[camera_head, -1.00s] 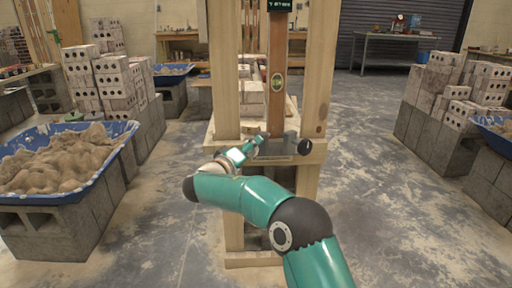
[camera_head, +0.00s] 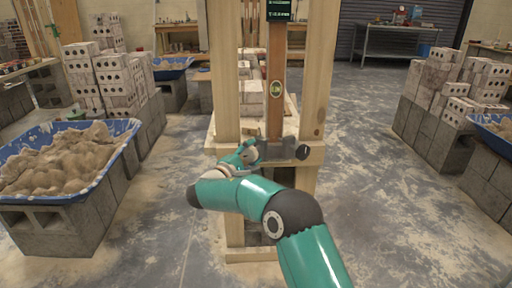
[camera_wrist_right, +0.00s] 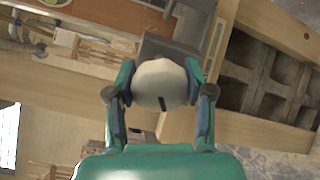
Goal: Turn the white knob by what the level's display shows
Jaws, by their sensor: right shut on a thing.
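The white knob (camera_wrist_right: 160,84) sits between the two fingers of my right gripper (camera_wrist_right: 160,90) in the right wrist view; the fingers are shut on it from both sides. A dark mark shows on the knob's face. In the head view my right gripper (camera_head: 247,152) is at the left part of a grey metal fitting (camera_head: 280,150) on the wooden frame, and the knob is mostly hidden there. The level (camera_head: 275,85) stands upright in the frame. Its dark display (camera_head: 279,10) shows small green text, too small to read. My left gripper is not in view.
Wooden posts (camera_head: 318,70) stand on both sides of the level. A dark round knob (camera_head: 302,152) is at the fitting's right end. A blue mortar tub (camera_head: 125,130) rests on grey blocks at left; brick stacks stand on both sides.

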